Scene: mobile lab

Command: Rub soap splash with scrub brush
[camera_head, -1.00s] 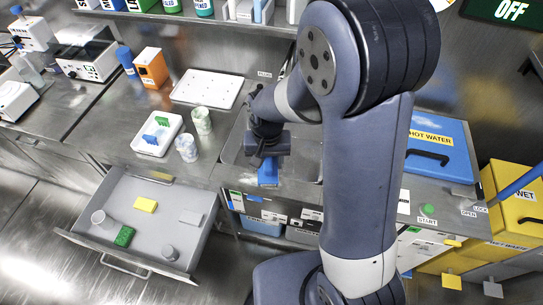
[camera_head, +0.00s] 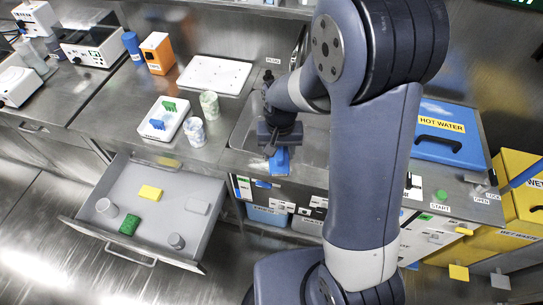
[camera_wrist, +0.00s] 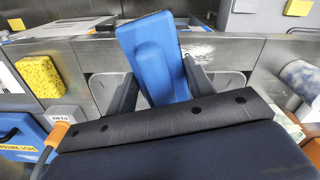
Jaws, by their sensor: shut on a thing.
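My gripper (camera_head: 279,145) is shut on a blue scrub brush (camera_head: 279,163). It holds the brush over the front edge of the sink counter. In the wrist view the brush's flat blue body (camera_wrist: 152,55) stands slightly tilted between the two grey fingers (camera_wrist: 162,88); its bristles are not visible. A pale whitish patch (camera_head: 257,165), which looks like the soap splash, lies just left of the brush on the counter's front edge. A similar patch (camera_wrist: 200,50) shows right beside the brush in the wrist view. I cannot tell whether brush and patch touch.
An open drawer (camera_head: 80,212) juts out at the left, holding a yellow sponge (camera_head: 150,192), a green sponge (camera_head: 129,225) and cups. A white tray (camera_head: 180,108) and cups (camera_head: 195,131) stand on the counter. A blue hot water box (camera_head: 447,140) is at the right.

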